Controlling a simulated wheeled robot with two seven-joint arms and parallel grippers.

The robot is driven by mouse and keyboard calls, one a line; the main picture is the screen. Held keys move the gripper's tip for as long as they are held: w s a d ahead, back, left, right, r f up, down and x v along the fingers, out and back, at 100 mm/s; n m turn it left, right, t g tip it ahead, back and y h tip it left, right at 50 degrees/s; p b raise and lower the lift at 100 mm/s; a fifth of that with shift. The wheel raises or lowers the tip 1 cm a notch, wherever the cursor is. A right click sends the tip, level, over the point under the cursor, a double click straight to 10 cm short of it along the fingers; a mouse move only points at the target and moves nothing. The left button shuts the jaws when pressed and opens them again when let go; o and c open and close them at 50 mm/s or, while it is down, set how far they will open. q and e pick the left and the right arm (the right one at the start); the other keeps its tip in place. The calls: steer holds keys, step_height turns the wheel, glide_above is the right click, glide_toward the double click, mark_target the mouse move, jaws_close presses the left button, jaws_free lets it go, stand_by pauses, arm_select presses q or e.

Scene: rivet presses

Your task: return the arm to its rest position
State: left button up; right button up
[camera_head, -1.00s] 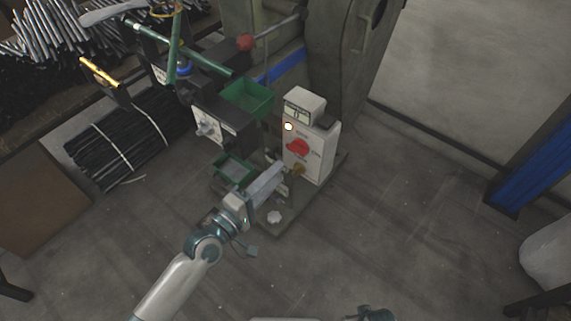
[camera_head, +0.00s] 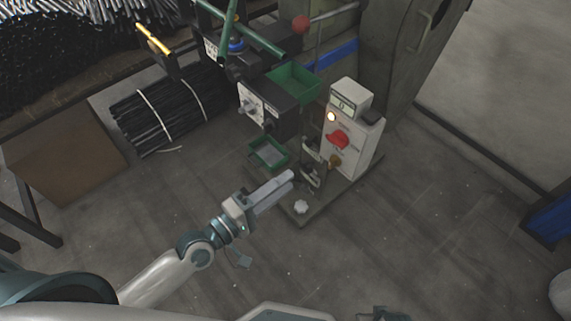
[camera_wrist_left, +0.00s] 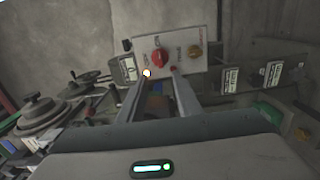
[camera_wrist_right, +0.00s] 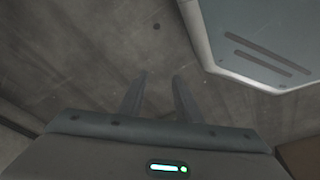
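My left gripper (camera_head: 289,177) reaches in from the lower left in the head view and points at the rivet press station. It is a short way from the white control box (camera_head: 361,150), with a visible gap between them. In the left wrist view, its two fingers stand apart with nothing between them (camera_wrist_left: 157,90), and the control box (camera_wrist_left: 198,44) shows beyond the tips. My right gripper shows in the right wrist view (camera_wrist_right: 159,82), its fingers apart and empty over the grey floor. Most of my right arm is out of the head view.
The press has a red knob (camera_head: 338,139), a lit lamp, and green bins (camera_head: 293,84) beside the box. A bundle of black rods (camera_head: 150,117) and a brown panel (camera_head: 70,165) stand to the left. The floor (camera_head: 420,230) at right is clear.

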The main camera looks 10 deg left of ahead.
steer(key=shift+s+f, duration=0.1)
